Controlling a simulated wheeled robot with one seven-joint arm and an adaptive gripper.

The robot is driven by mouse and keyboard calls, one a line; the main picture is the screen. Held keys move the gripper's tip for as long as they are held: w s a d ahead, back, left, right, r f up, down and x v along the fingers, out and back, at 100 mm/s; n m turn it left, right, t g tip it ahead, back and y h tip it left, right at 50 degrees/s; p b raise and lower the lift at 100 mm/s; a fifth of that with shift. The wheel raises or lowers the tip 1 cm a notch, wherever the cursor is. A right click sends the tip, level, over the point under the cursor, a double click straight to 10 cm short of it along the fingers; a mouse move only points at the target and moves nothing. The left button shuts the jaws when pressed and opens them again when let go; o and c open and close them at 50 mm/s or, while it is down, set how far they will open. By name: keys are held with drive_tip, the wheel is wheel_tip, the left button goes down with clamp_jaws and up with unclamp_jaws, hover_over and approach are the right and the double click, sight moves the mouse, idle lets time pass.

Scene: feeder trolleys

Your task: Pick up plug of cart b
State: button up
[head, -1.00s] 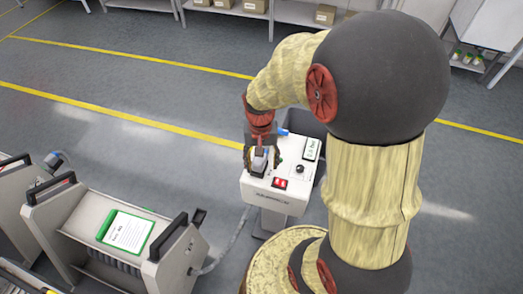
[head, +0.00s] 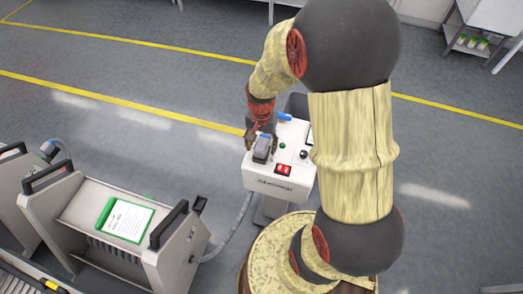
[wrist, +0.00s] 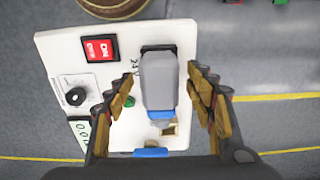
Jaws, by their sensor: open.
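A grey plug with a blue band (wrist: 157,82) stands in a socket on the white panel of a station (head: 280,178). The plug also shows in the head view (head: 262,148). My gripper (wrist: 161,80) is open, with one finger on each side of the plug and a gap on both sides. In the head view, my gripper (head: 262,137) is over the panel's left part. A cart with a green-edged card (head: 125,219) stands at the lower left, with a grey hose (head: 237,228) running from it towards the station. I cannot read which cart is b.
The panel carries a red switch (wrist: 100,48), a black knob (wrist: 76,96) and a small display (wrist: 82,135). A blue part (wrist: 150,153) sits at the panel's edge. Another cart (head: 25,190) stands at the far left. The floor behind the station is clear.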

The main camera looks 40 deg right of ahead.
drive_tip(key=shift+f, duration=0.5)
drive_tip(key=shift+r, duration=0.1)
drive_tip(key=shift+c, duration=1)
clamp_jaws()
